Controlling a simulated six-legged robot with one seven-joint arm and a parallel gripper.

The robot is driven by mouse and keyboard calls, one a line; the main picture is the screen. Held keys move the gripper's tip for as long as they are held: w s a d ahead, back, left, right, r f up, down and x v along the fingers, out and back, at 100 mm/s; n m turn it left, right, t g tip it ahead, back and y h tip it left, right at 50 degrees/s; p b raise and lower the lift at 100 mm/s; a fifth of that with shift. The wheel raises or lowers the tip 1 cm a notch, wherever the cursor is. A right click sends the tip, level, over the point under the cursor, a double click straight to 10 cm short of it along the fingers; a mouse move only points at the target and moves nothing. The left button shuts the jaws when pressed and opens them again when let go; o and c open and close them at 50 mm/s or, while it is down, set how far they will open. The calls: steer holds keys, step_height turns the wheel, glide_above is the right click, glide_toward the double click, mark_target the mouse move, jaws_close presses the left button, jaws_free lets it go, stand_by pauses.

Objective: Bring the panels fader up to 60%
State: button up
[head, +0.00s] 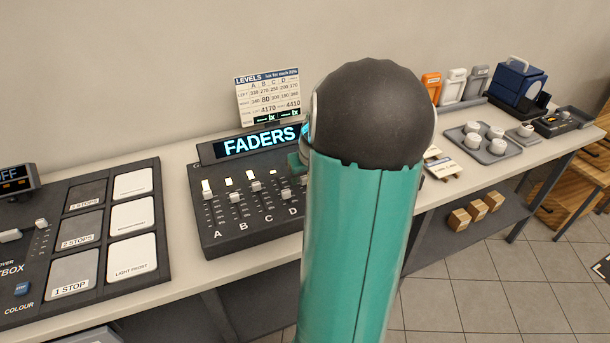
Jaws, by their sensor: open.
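The fader console (215,243) is a dark box on the long bench, left of my arm. Its slots are lettered A, B, C and D along the front, and pale caps (235,197) sit at differing heights. A lit sign on it (258,141) reads FADERS. I cannot read which slot is the panels fader. My teal arm with its dark round joint covers the console's right end, so any faders there are hidden. A small teal piece shows at the arm's left edge, but my gripper's fingers are hidden behind the arm.
A LEVELS card (268,98) stands behind the console. A dark board with grey and white panels (132,216) lies close on the left. To the right are a tray of cups (489,142) and a blue machine (518,82). Small boxes (476,209) sit on the lower shelf.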

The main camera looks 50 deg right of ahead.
jaws_close()
steer(key=shift+w+d, duration=0.25)
steer(key=shift+w, duration=0.15)
jaws_free()
steer(key=shift+r, duration=0.15)
steer(key=v, duration=1.3)
steer(key=shift+s+a+r, duration=0.2)
steer(key=shift+r, duration=0.05)
